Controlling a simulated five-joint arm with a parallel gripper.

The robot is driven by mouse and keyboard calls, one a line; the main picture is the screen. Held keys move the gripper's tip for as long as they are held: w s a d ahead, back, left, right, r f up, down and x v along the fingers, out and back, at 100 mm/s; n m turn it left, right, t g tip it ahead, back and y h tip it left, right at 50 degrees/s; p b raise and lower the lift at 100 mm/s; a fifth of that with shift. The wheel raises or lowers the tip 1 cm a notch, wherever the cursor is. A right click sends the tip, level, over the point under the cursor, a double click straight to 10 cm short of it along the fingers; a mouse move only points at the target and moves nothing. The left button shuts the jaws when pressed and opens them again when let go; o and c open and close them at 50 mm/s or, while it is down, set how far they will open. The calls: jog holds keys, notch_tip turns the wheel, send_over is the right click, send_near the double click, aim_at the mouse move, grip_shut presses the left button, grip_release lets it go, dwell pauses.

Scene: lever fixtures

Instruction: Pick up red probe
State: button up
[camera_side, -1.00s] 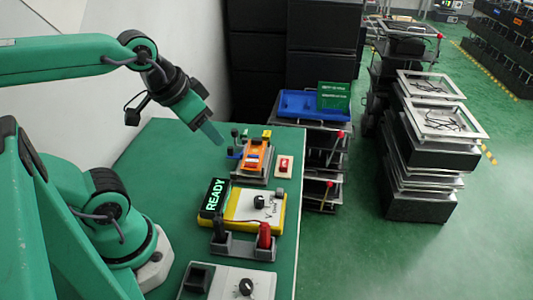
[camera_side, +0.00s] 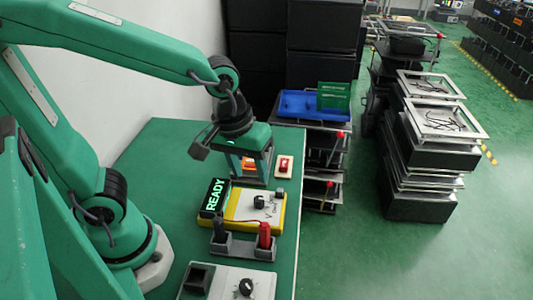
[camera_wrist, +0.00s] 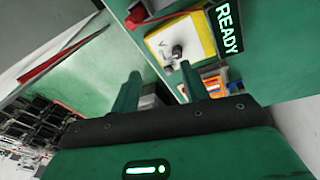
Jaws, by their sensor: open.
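The red probe (camera_side: 264,236) stands upright in the right slot of a dark grey holder (camera_side: 236,248) at the front of a yellow meter. A black probe (camera_side: 220,230) stands in the left slot. In the wrist view a red piece, likely the red probe (camera_wrist: 138,15), shows at the top edge, partly cut off. My gripper (camera_side: 251,173) points down behind the meter, over the orange fixture, well apart from the red probe. Its two fingers are spread and empty, also in the wrist view (camera_wrist: 161,73).
The yellow meter (camera_side: 238,219) has a READY display (camera_side: 213,198) and a dark knob. A grey box with a knob (camera_side: 228,283) lies at the front.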

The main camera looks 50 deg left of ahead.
aim_at(265, 232)
jog(key=d+f+n+g, duration=0.1)
jog(key=d+f, duration=0.2)
jog(key=d+f+n+g, duration=0.1)
jog(key=d+f+n, duration=0.1)
jog(key=d+f, duration=0.1)
jog(key=shift+s+d+n+y, duration=0.15)
jog(key=shift+n+y, duration=0.15)
jog(key=shift+f, duration=0.1)
jog(key=shift+f, duration=1.25)
jog(key=shift+s+f, duration=0.2)
jog(key=shift+f, duration=2.4)
grip_shut()
jog(key=shift+r, duration=0.1)
